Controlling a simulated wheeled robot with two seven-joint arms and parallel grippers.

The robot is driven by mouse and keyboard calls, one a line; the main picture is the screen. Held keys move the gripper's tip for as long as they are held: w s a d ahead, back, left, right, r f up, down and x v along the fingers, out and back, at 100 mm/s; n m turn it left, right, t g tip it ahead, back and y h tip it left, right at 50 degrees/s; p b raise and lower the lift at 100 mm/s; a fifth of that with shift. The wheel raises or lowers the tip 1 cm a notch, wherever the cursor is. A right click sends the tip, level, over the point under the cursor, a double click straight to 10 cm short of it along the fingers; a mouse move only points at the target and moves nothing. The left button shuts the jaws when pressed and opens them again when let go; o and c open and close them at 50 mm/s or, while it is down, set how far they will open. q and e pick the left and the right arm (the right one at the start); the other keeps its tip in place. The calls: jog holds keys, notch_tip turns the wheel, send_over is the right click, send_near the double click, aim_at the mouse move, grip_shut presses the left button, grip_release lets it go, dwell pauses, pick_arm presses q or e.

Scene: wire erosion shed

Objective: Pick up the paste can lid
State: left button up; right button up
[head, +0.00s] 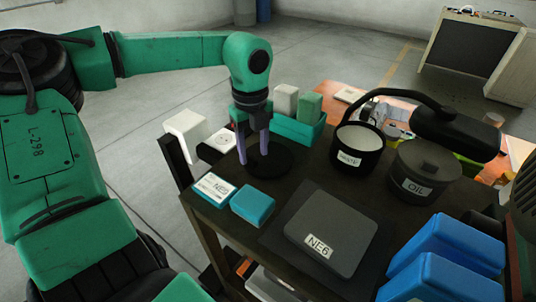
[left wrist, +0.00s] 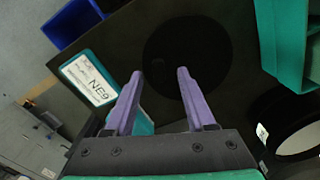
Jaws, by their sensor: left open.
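The paste can lid appears as a flat black disc (head: 276,164) on the dark bench top, left of the cans. It also shows in the left wrist view as a dark round shape (left wrist: 190,50), hard to tell from the dark surface. My left gripper (head: 253,152) is open and empty, its purple fingers pointing down over the disc's left part. In the left wrist view, the fingertips (left wrist: 160,75) are at the disc's near edge. I cannot tell whether they touch it. The paste can (head: 352,160) stands uncovered with pale content inside. My right gripper is not in view.
The lidded oil can (head: 417,188) stands right of the paste can. A box labelled NE9 (head: 213,189), a small teal box (head: 253,205) and a dark NE6 case (head: 331,228) lie in front. A teal tray (head: 295,133) stands behind; blue bins (head: 445,270) are front right.

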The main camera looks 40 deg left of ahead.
pick_arm(q)
jog(key=shift+s+f, duration=0.1)
jog(key=shift+f, duration=0.45)
jog(key=shift+a+f, duration=0.1)
jog(key=shift+f, duration=0.15)
grip_shut()
jog(key=shift+r, duration=0.15)
